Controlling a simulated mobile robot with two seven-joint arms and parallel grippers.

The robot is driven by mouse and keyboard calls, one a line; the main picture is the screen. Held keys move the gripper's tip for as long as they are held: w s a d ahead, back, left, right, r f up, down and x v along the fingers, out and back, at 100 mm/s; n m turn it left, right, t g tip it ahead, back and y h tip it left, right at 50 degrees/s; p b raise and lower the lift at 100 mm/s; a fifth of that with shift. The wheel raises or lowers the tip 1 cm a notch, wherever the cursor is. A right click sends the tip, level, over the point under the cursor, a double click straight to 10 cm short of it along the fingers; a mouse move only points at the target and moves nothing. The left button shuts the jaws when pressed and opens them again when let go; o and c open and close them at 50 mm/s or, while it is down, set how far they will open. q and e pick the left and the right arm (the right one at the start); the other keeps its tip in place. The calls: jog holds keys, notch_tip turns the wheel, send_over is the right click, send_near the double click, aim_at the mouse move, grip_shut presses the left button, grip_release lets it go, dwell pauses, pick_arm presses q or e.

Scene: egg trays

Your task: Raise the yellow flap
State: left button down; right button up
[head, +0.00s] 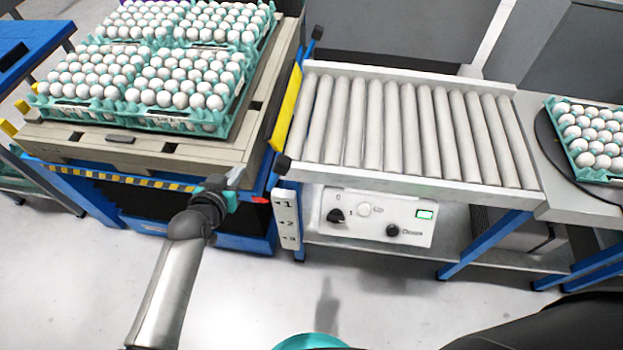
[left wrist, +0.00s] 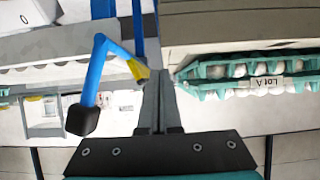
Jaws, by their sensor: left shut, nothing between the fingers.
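The yellow flap (head: 285,107) is a narrow strip at the left end of the roller conveyor, beside the pallet. A black knob (head: 283,162) sits near its front end and a dark-tipped blue lever (head: 311,43) at its far end. Whether the flap stands up or lies down is hard to tell. In the left wrist view a bit of yellow (left wrist: 137,69) shows by a blue bar (left wrist: 110,48) with a black knob (left wrist: 82,120), left of the fingers. My left gripper (head: 237,177) is shut and empty, in front of the pallet's right corner, left of the knob and apart from it. My right gripper is out of view.
Teal trays of white eggs (head: 125,104) are stacked on a grey pallet (head: 90,143) at the left. The roller conveyor (head: 410,125) is empty. Below it is a control panel (head: 378,217) with knobs. Another egg tray (head: 552,122) stands on the round plate (head: 544,135) at right.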

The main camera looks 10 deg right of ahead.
pick_arm(q)
jog(key=shift+s+d+p, duration=0.4)
jog(key=shift+s+d, duration=0.1)
jog(key=shift+d, duration=0.85)
jog(key=shift+s+d+p, duration=0.4)
jog(key=shift+s+d, duration=0.05)
jog(key=shift+d, duration=0.85)
jog(key=shift+s+d+p, duration=0.4)
jog(key=shift+s+d, duration=0.1)
jog(key=shift+d, duration=0.85)
jog(key=shift+a, duration=0.1)
jog(key=p, duration=0.5)
send_near(273, 177)
jog(key=shift+s+a+f, duration=0.25)
jog(key=shift+a+f, duration=0.2)
jog(key=shift+f, duration=0.3)
jog(key=shift+s+a+f, duration=0.2)
jog(key=shift+a+f, duration=0.25)
jog(key=shift+f, duration=0.35)
jog(key=shift+s+a+f, duration=0.25)
jog(key=shift+a+f, duration=0.2)
jog(key=shift+f, duration=0.3)
